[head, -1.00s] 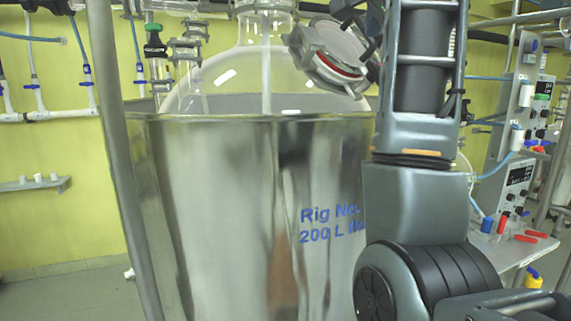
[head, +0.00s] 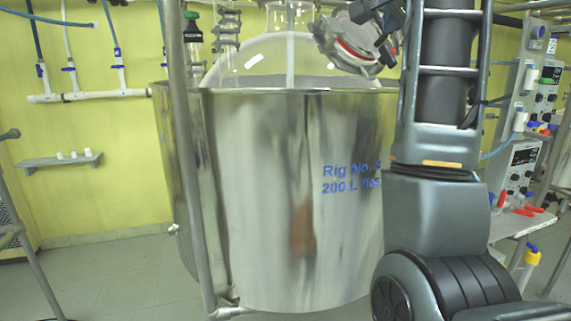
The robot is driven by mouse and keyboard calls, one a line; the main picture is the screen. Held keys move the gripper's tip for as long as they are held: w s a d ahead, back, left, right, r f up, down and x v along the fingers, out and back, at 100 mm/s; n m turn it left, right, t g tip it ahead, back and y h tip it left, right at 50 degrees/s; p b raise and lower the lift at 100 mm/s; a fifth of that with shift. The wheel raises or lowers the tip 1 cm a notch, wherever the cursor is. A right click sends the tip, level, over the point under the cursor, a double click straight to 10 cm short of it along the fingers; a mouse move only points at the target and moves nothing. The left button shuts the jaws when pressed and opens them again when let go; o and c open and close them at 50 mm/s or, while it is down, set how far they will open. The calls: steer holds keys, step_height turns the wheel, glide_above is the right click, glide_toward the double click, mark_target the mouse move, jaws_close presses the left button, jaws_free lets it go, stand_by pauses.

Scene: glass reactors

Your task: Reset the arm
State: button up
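My arm (head: 437,215) stands upright at the right of the head view, in front of the reactor's right side. Its upper part runs out of the top of the picture. I cannot make out my gripper in this view, so whether it is open or shut does not show. The steel reactor vessel (head: 260,200), with blue lettering, fills the middle. A clear glass dome (head: 250,60) rises from it. A metal flange with a red ring (head: 350,42) sits by the dome, close to the left of my arm, with dark parts beside it.
A steel post (head: 185,150) stands before the vessel's left side. A small shelf (head: 60,161) and white piping (head: 90,96) are on the yellow wall. Control boxes (head: 524,160) and a side table (head: 515,224) stand close at the right. Grey floor (head: 120,280) is open at the left.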

step_height(320, 180, down, 24)
steer(key=s+d+r+n, duration=0.1)
steer(key=d+n, duration=0.1)
steer(key=n, duration=0.3)
steer(key=s+f+n+t+y, duration=0.1)
steer(key=s+f+n, duration=0.1)
steer(key=s+f, duration=0.55)
steer(key=s+f+n+t, duration=0.15)
steer(key=s+f, duration=0.35)
steer(key=f, duration=0.6)
steer(key=s+f+n+y, duration=0.15)
steer(key=s+f, duration=0.25)
steer(key=s, duration=0.6)
steer(key=s+f+n, duration=0.3)
steer(key=s+f, duration=0.1)
steer(key=s, duration=0.7)
steer(key=s+r, duration=0.3)
steer(key=s, duration=0.7)
steer(key=s+r+n, duration=0.1)
steer(key=s+r, duration=0.2)
steer(key=s, duration=0.7)
steer(key=shift+s+a+r+n+y, duration=0.3)
steer(key=shift+s+a+y, duration=0.05)
steer(key=shift+s+a, duration=0.1)
